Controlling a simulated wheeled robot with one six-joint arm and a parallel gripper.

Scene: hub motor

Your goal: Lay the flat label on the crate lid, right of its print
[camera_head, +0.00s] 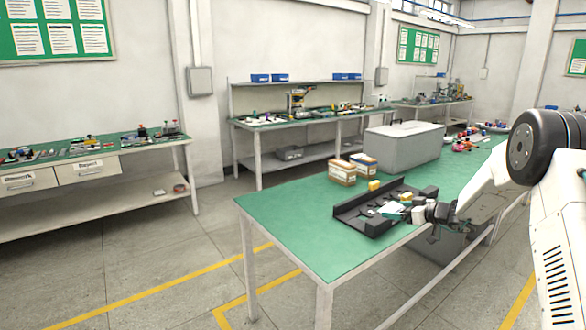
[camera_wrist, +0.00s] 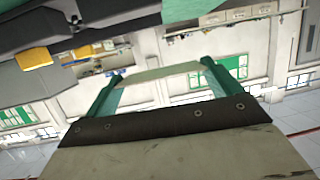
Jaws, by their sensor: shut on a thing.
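My gripper (camera_head: 402,210) is low over the right end of a black tray on the green table. In the wrist view its two teal fingers (camera_wrist: 160,84) are spread apart, with a thin pale flat piece (camera_wrist: 160,73), which looks like the label, held between them. In the head view the label is too small to tell from the pale pieces around the fingers. A large grey crate (camera_head: 404,150) with a flat lid (camera_head: 402,129) stands further back on the table. No print on the lid can be made out.
The black tray (camera_head: 350,222) holds small pieces. A yellow block (camera_head: 374,185) is at its back edge; it also shows in the wrist view (camera_wrist: 33,58). Two small printed boxes (camera_head: 342,173) (camera_head: 363,163) stand between tray and crate. The table's left front (camera_head: 290,215) is clear.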

